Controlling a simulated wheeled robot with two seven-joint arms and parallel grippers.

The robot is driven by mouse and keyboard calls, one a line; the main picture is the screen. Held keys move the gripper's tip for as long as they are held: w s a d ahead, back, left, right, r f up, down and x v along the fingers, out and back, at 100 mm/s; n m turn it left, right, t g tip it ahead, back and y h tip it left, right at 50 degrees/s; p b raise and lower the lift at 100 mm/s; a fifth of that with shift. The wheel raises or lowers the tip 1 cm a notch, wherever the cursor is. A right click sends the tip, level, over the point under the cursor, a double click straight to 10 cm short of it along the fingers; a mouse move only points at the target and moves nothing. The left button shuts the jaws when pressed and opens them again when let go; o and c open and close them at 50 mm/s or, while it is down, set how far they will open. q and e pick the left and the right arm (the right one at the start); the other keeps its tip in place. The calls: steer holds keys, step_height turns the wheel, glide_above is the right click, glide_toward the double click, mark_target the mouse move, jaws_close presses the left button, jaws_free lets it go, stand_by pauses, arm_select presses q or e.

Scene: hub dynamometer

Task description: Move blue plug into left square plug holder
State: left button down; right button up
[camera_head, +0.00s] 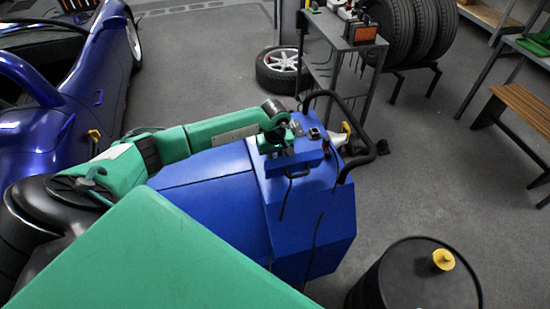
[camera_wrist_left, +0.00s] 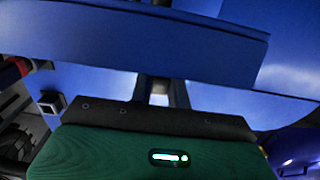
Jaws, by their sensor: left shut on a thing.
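My left gripper (camera_head: 285,148) is at the upper panel of the blue dynamometer cabinet (camera_head: 210,190), above a blue ledge (camera_head: 292,163). In the left wrist view, its two dark fingers (camera_wrist_left: 160,90) are close together below a broad blue ledge (camera_wrist_left: 150,45). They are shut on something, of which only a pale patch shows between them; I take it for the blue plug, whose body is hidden. A small square socket (camera_wrist_left: 50,103) shows left of the fingers; a square fitting (camera_head: 314,133) sits right of the gripper in the head view. My right gripper is out of view.
A black bar handle (camera_head: 365,125) curves around the cabinet's right end, near a yellow-and-white part (camera_head: 346,130). Thin dark cables hang down its front. A red-tipped part (camera_wrist_left: 15,70) is at the wrist view's left. A black drum (camera_head: 415,280) stands lower right; a blue car (camera_head: 70,100) is left.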

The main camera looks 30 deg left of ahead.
arm_select(q)
steer(key=shift+r+p, duration=0.45)
steer(key=shift+r, duration=0.75)
steer(key=shift+r+p, duration=0.3)
steer(key=shift+r, duration=0.55)
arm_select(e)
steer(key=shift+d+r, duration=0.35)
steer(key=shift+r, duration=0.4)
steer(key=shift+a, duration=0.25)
